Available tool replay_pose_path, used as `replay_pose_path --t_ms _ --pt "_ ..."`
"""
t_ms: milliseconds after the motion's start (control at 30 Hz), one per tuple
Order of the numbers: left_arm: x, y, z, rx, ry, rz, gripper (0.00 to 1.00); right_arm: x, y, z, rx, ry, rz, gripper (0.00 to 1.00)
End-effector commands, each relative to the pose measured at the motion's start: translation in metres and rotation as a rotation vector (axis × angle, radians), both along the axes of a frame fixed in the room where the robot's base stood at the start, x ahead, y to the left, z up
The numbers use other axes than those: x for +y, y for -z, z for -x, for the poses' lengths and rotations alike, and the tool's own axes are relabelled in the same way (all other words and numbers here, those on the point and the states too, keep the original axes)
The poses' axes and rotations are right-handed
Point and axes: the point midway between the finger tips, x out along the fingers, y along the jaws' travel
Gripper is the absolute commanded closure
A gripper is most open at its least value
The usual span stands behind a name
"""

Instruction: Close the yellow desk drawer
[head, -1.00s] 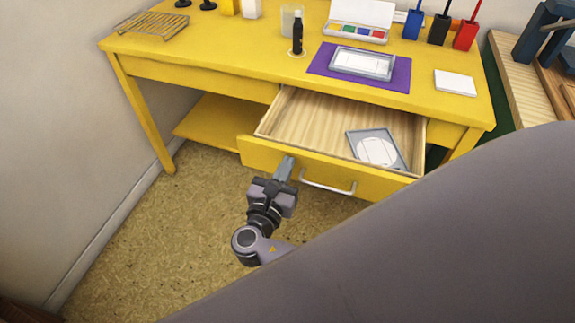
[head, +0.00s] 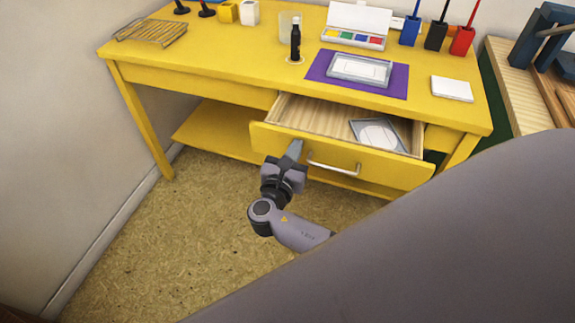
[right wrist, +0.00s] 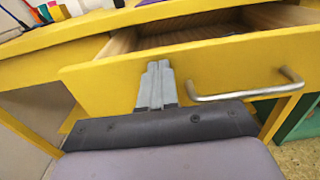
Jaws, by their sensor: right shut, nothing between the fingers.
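The yellow drawer (head: 378,169) of the yellow desk (head: 225,50) stands partly open, and its wooden inside shows. A grey-framed item with a white oval (head: 378,134) lies in it. The drawer front has a silver bar handle (head: 333,167). My right gripper (head: 295,150) is shut and empty, with its fingertips at the left part of the drawer front, left of the handle. In the right wrist view, the shut fingers (right wrist: 156,85) point at the drawer front (right wrist: 210,72), and the handle (right wrist: 250,88) is to their right. They seem to touch the front. My left gripper is not in view.
On the desktop are a purple mat (head: 392,86) with a framed tray, a black bottle (head: 295,40), a paint box (head: 352,38), several brush cups and a wire rack (head: 152,32). A wooden bench (head: 520,90) stands at the right. The floor before the desk is clear.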

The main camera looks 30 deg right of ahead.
Motion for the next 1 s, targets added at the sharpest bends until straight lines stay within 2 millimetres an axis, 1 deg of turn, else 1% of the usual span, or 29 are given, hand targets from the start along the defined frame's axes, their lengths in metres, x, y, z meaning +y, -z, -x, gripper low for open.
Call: replay_pose_path --t_ms 33,200,300,500,700,1000 --pt "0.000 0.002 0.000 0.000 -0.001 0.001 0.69 -0.012 0.000 -0.010 -0.003 0.004 0.003 1.00" --pt "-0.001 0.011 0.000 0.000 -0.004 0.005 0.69 -0.047 0.001 -0.039 -0.002 0.004 0.004 1.00" --pt "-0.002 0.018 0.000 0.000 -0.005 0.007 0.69 -0.066 0.002 -0.055 -0.003 0.004 0.003 1.00" --pt "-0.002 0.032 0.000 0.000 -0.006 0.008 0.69 -0.096 0.002 -0.081 -0.002 0.003 0.002 1.00" --pt "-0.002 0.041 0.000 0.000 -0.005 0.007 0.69 -0.114 0.002 -0.097 -0.001 0.002 0.001 1.00" --pt "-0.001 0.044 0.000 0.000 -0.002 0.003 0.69 -0.123 -0.001 -0.104 -0.001 0.001 0.000 1.00"
